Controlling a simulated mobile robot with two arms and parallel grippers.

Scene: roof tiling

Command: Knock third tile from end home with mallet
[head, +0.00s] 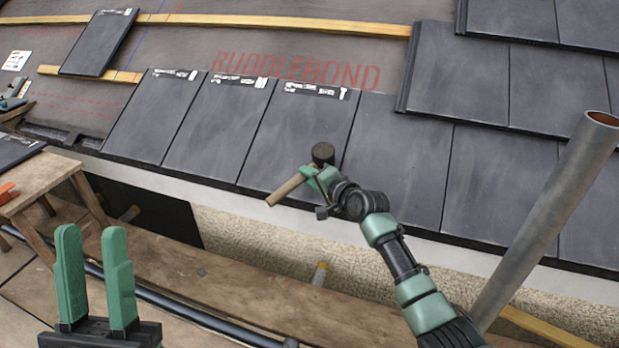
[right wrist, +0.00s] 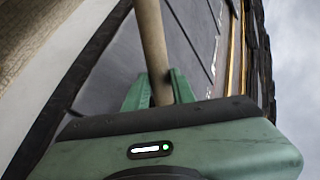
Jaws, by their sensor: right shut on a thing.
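The lower row of dark grey tiles runs along the eave. The third tile from its left end (head: 285,135) has a white label strip at its top edge. My right gripper (head: 314,178) is shut on the wooden handle of the mallet (head: 323,153). The mallet's dark head is over the lower right part of that tile; I cannot tell whether it touches. In the right wrist view the handle (right wrist: 151,45) runs up between the fingers (right wrist: 156,92); the head is out of sight. My left gripper (head: 92,232) is open and empty above the scaffold boards.
A loose tile (head: 98,42) lies across the battens at the upper left. A scaffold pole (head: 545,215) rises at the right, close to my right arm. A wooden trestle (head: 45,180) stands at the left. The roof membrane (head: 240,45) is bare above the labelled tiles.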

